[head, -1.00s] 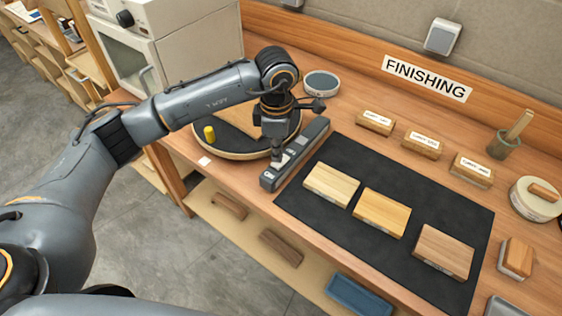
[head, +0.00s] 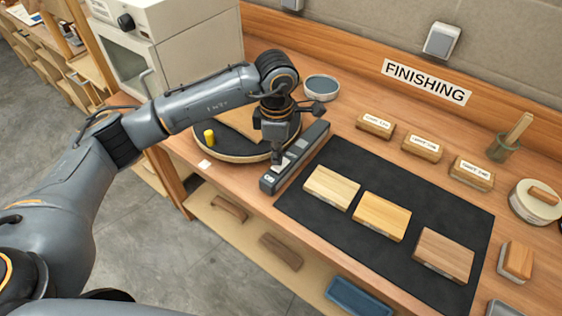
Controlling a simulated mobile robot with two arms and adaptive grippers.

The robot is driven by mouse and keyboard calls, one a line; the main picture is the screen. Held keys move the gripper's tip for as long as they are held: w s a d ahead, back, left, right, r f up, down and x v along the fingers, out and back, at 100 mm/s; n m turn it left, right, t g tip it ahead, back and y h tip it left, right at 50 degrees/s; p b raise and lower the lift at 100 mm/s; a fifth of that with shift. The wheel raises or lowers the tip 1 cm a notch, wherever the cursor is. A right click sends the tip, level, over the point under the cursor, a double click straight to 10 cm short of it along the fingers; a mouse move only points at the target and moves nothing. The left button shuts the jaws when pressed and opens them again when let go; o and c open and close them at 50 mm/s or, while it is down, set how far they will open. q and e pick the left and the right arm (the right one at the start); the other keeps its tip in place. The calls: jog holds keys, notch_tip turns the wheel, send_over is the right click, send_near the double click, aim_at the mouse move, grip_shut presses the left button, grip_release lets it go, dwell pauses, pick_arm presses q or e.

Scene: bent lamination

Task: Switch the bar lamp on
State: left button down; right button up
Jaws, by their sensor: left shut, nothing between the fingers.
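The bar lamp (head: 309,143) is a long dark grey bar lying on the wooden bench, along the left edge of the black mat. A light-coloured switch area shows near its front end. My left gripper (head: 277,160) is shut and points down at that switch area, with its tips at or just above it. I cannot tell whether they touch. No glow from the lamp is visible. My right gripper is not in view.
The black mat (head: 320,217) carries three wooden blocks. Labelled blocks, a grey bowl (head: 321,88) and a brush pot (head: 502,148) stand behind. A white oven-like box (head: 190,40) is at the back left.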

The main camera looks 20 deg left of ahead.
aim_at(278, 167)
pick_arm(q)
jog(key=shift+f+b, duration=1)
dwell(0.7)
jog(key=shift+r, duration=0.15)
jog(key=shift+r+p, duration=1.55)
jog(key=shift+r, duration=1.85)
